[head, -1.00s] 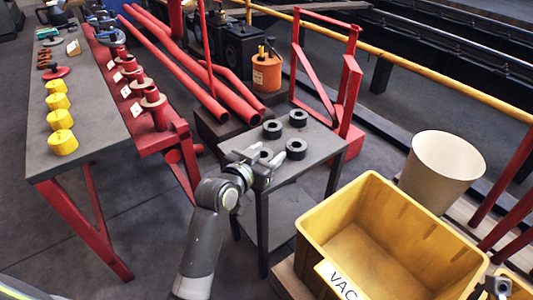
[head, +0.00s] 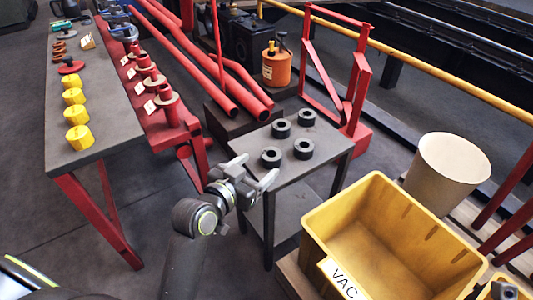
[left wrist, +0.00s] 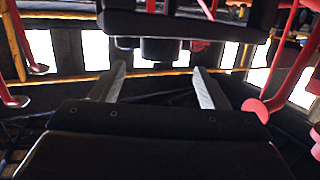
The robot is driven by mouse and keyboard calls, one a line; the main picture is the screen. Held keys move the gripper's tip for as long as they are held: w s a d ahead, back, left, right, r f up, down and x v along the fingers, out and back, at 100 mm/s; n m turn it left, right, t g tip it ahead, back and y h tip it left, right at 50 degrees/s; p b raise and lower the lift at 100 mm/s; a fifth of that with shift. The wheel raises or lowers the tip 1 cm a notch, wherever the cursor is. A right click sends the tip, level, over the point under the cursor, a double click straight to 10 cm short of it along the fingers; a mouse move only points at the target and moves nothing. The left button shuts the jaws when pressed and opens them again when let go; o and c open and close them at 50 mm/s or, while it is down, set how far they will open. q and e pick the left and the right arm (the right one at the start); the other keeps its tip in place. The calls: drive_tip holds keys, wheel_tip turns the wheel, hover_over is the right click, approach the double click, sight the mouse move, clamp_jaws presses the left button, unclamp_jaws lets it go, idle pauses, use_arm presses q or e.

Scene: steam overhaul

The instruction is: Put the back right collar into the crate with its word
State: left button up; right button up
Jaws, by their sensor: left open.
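Several dark ring collars stand on a small grey table (head: 322,163) in the head view. The back right collar (head: 307,117) is at the far corner; the back left (head: 281,128), front left (head: 271,157) and front right (head: 303,149) collars are nearer. My left gripper (head: 257,172) is open and empty at the table's near left edge, apart from the back right collar. Its spread fingers also show in the left wrist view (left wrist: 160,85), with dark shapes beyond. A yellow crate (head: 335,225) with a label starting "VAC" stands at the right, its visible inside empty.
A beige bin (head: 449,170) stands behind the crate. A red frame (head: 359,85) and an orange can (head: 277,66) are behind the table. A bench (head: 105,125) with yellow pieces is at the left. A grey part at the bottom right may be my right gripper.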

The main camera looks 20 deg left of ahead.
use_arm(q)
drive_tip(key=shift+v, duration=1.55)
